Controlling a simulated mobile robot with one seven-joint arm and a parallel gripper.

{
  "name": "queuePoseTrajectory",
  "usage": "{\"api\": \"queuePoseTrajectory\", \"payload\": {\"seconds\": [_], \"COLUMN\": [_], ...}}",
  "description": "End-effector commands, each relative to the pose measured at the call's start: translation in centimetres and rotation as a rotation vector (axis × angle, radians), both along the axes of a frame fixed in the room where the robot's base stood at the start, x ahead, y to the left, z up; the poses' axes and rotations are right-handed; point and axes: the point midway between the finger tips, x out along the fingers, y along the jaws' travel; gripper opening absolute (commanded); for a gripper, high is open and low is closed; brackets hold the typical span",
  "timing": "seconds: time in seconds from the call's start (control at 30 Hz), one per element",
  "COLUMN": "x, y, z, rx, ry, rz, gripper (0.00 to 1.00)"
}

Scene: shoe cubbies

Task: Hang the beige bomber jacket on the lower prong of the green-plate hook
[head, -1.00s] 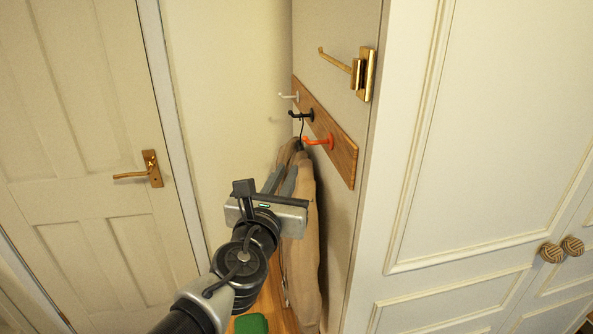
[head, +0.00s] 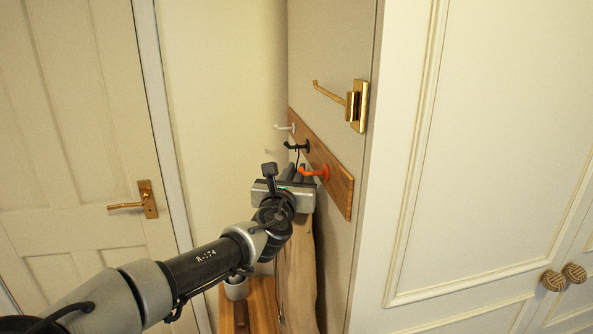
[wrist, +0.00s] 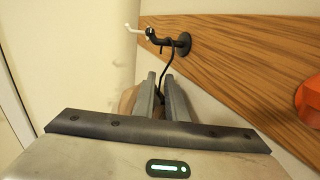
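The beige bomber jacket (head: 297,270) hangs below the black hook (head: 297,146) on a hanger with a thin dark hook (wrist: 168,67). In the wrist view the hanger's hook runs from the black hook (wrist: 180,42) down between my fingers. My gripper (wrist: 160,82) is at the hanger's neck, one finger on each side, a narrow gap between them. Whether they press on the neck is not clear. In the head view my gripper (head: 297,172) covers the jacket's top. A green-plate hook is not in view.
A wooden rail (head: 338,185) carries a white hook (head: 287,127), the black one and an orange hook (head: 316,172) close to my gripper. A brass swing-arm hook (head: 357,107) is above. A door is left, a cupboard right.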

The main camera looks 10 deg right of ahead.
Motion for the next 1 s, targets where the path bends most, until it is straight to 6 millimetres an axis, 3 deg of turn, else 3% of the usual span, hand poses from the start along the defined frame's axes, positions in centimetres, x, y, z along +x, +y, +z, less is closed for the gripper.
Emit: {"api": "queuePoseTrajectory", "payload": {"seconds": [0.43, 0.53, 1.0], "x": [1.19, 1.18, 1.16], "y": [-0.53, -0.53, -0.51], "z": [0.03, 0.03, 0.03], "rx": [0.001, 0.001, 0.0], "ry": [0.0, 0.0, 0.0], "rz": [0.0, 0.0, 0.001], "gripper": [0.12, 0.0, 0.0]}}
